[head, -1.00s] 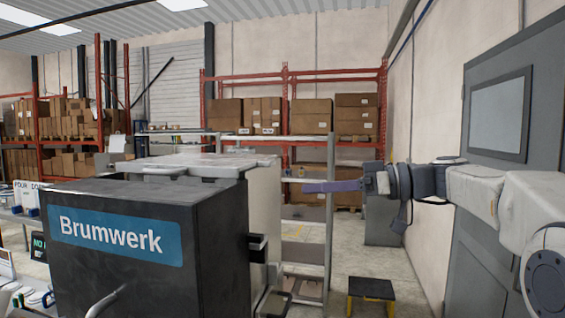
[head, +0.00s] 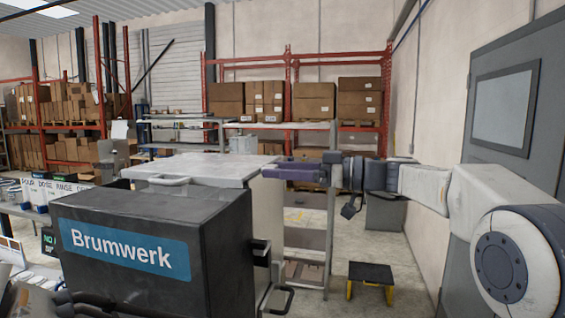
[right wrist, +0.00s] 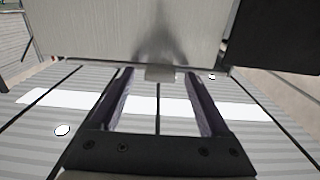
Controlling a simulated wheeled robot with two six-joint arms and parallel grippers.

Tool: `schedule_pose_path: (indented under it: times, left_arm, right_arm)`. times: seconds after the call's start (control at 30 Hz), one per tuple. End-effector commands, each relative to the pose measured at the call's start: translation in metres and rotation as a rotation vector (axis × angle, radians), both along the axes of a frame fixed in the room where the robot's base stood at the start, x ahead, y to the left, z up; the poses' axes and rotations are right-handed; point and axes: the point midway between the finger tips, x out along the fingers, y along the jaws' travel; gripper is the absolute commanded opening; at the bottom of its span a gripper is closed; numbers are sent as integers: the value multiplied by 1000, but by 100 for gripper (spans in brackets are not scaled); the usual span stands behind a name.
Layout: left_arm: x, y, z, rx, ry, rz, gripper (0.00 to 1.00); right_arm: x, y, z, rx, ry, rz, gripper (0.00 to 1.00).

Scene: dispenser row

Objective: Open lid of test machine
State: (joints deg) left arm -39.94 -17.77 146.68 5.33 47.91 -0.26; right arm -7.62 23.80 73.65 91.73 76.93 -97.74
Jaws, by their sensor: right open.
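A light grey machine (head: 258,215) stands behind the black box. Its flat pale lid (head: 215,166) lies level on top, looking shut, with a light bar handle (head: 168,181) at its front edge. No label shows on it. My right gripper (head: 268,173) is at lid height by the machine's right side, its fingers pointing left. In the right wrist view my right gripper (right wrist: 158,75) is open and empty, with a small pale tab (right wrist: 160,72) seen between its fingertips. Contact cannot be told. My left gripper does not show.
A black box (head: 200,213) labelled Brumwerk stands in front of the machine. A shelf frame (head: 331,200) stands close behind my right gripper. A black and yellow step stool (head: 370,273) is on the floor at right, near the grey door (head: 500,150). Bare floor lies around the stool.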

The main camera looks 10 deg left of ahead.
Motion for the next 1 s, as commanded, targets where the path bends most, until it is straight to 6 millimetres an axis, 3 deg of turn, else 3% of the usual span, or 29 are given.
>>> schedule_pose_path:
  times: [0.23, 0.27, 0.43, 0.47, 1.0]
  left_arm:
    - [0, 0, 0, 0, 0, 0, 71]
    - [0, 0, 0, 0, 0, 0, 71]
    - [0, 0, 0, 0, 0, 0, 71]
    - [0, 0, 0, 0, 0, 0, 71]
    - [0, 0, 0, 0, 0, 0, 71]
  right_arm:
    - [0, 1, -1, 0, 1, 0, 80]
    - [0, 1, -1, 0, 1, 0, 72]
    - [0, 1, -1, 0, 1, 0, 7]
    - [0, 1, -1, 0, 1, 0, 0]
    - [0, 1, 0, 0, 1, 1, 0]
